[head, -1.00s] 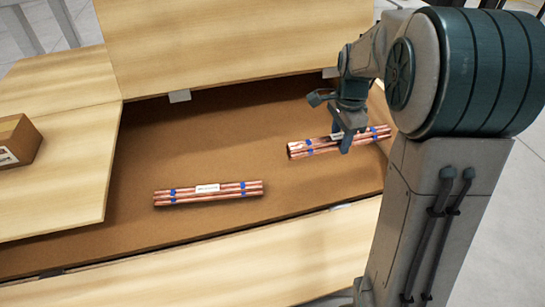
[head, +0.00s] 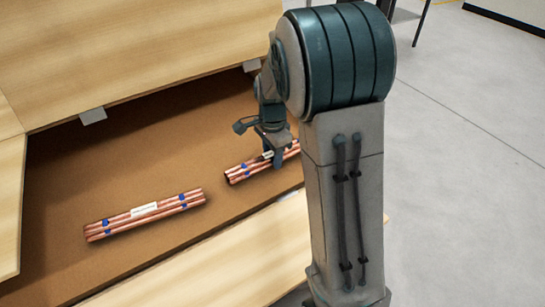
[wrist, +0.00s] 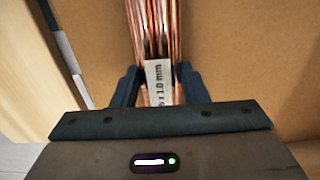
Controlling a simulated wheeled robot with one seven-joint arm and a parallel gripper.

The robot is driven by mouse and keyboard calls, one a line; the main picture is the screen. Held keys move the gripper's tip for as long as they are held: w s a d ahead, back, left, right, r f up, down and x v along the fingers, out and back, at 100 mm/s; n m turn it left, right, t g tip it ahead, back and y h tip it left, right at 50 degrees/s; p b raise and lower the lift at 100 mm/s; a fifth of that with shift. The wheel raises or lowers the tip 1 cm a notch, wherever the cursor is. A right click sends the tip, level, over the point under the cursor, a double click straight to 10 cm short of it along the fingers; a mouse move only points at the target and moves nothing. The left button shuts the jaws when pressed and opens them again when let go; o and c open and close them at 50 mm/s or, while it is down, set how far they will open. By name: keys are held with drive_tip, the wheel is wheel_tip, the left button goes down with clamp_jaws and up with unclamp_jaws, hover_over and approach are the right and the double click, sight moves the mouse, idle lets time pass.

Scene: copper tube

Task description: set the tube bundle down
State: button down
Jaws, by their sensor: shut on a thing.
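A copper tube bundle (head: 239,173) with blue bands is at the right of the brown box floor in the head view, partly hidden behind my arm. My gripper (head: 278,160) is shut on it. In the wrist view the bundle (wrist: 154,28) runs up between the two fingers (wrist: 158,88), with a white label between them. I cannot tell whether the bundle touches the floor of the box. A second copper tube bundle (head: 165,210) with blue bands and a white label lies on the box floor further left, apart from my gripper.
The large open carton has a brown floor (head: 60,260) and pale flaps around it, including a tall back flap (head: 150,45) and a front flap (head: 215,280). Bare carton floor lies between the bundles. Grey concrete floor (head: 460,180) is open at the right.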

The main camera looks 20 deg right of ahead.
drive_tip(key=c, duration=0.8)
unclamp_jaws()
drive_tip(key=shift+c, duration=0.2)
